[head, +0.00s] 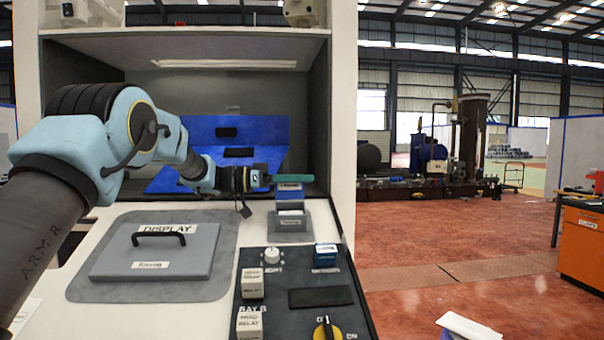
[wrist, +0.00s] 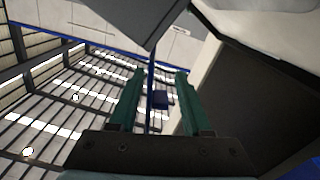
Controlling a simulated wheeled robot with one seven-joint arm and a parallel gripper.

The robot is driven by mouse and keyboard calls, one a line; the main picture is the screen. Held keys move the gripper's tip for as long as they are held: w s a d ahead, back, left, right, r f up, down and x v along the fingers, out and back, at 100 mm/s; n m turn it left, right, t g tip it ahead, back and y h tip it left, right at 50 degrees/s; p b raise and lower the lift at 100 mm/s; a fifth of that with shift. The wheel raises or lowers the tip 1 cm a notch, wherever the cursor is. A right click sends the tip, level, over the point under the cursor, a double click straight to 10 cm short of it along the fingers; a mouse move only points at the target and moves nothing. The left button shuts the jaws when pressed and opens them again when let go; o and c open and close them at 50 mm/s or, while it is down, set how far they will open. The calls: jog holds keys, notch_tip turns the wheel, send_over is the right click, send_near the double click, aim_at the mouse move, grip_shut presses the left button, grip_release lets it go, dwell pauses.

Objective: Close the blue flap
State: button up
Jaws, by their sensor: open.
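The blue flap (head: 190,178) looks like a sloping blue panel low in the open bay, below a blue back panel (head: 205,130). A dark rectangle shows on each panel. My arm covers part of the sloping panel, and I cannot tell how its edges are hinged. My gripper (head: 303,178) is at the right side of the bay, its green fingers pointing right, just above a small blue block on a grey base (head: 290,222). In the wrist view the two green fingers (wrist: 161,74) are apart. A small dark blue piece (wrist: 160,99) shows between them; whether it touches them is unclear.
A grey lid (head: 155,255) with a black handle lies on the counter at front left. A dark control panel (head: 320,297) with a knob, labelled blocks and a yellow switch is at front right. The bay's right wall (head: 318,120) stands close to my gripper.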

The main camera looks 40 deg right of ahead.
jog(key=shift+s+d, duration=0.15)
grip_shut()
dwell(0.4)
